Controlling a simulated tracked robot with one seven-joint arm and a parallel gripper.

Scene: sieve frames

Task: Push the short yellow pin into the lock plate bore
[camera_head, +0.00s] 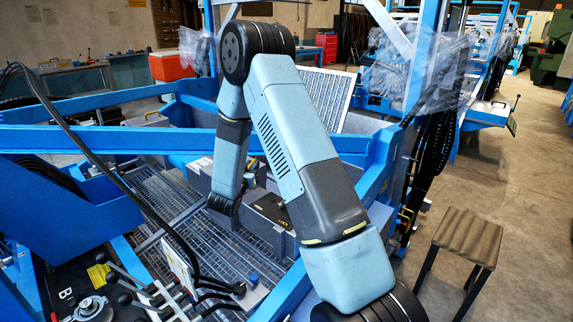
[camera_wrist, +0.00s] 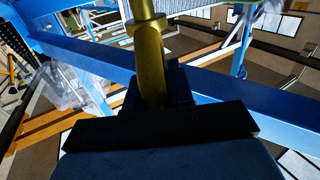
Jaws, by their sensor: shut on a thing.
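A yellow pin (camera_wrist: 150,55) with a collar stands out from my gripper (camera_wrist: 157,92) in the wrist view. The dark jaws are shut around its lower part, and its upper end runs out of the top of the picture.
Blue frame beams (camera_head: 100,138) surround the grating (camera_head: 185,215). Black-knobbed levers (camera_head: 128,283) and cables stand at the lower left. A stool (camera_head: 468,236) stands at the right on open floor. A pale mesh panel (camera_head: 328,98) leans behind my arm.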

